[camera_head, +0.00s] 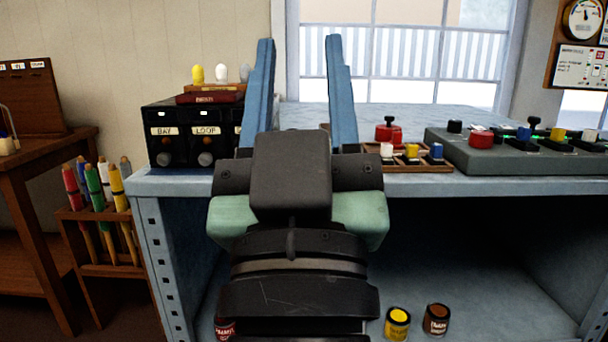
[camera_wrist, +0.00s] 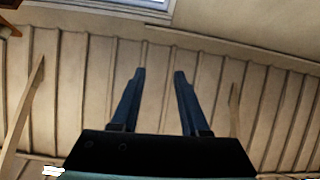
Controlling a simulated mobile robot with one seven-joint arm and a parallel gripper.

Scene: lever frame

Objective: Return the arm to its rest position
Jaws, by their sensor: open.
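My gripper (camera_head: 300,48) is in the middle of the head view, raised in front of the blue workbench with its two blue fingers pointing up. The fingers stand wide apart with nothing between them. In the wrist view my gripper (camera_wrist: 159,72) also shows open and empty, against a ceiling of pale boards. My dark arm and wrist hide the middle of the bench front and part of the bench top behind them.
The blue workbench (camera_head: 490,187) carries a black box (camera_head: 180,118) labelled BAY and LOOP, a wooden tray (camera_head: 440,168) of small coloured parts and a grey lever panel (camera_head: 500,157). Paint cans (camera_head: 398,322) stand on its lower shelf. A wooden rack (camera_head: 95,270) of coloured-handled tools stands left.

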